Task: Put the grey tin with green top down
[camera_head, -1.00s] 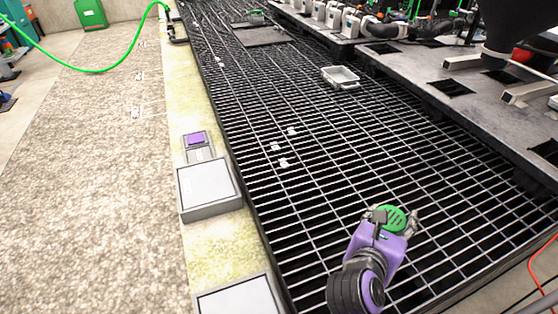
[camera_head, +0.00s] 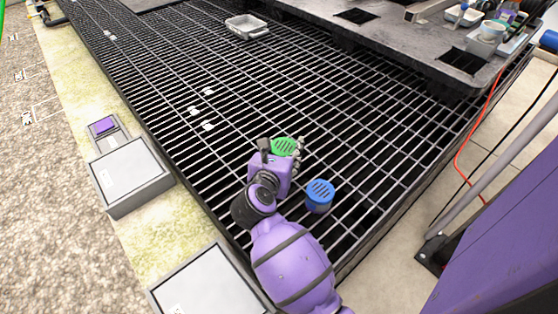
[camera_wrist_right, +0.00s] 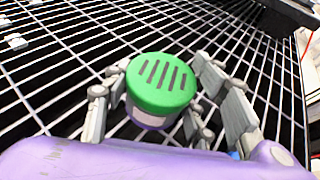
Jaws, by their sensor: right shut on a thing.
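The grey tin with green top (camera_head: 284,147) is between the fingers of my right gripper (camera_head: 281,150), over the black grating. In the right wrist view the tin (camera_wrist_right: 161,88) stands roughly upright, its slotted green lid facing the camera. The fingers of my right gripper (camera_wrist_right: 160,105) are shut around its sides. I cannot tell whether its base touches the grating. My left gripper is not in view.
A tin with a blue top (camera_head: 319,196) is on the grating (camera_head: 340,120), right of my right wrist. A grey tray (camera_head: 247,27) lies farther back. Grey boxes (camera_head: 130,177) line the left edge. A dark bench (camera_head: 440,45) stands at the upper right.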

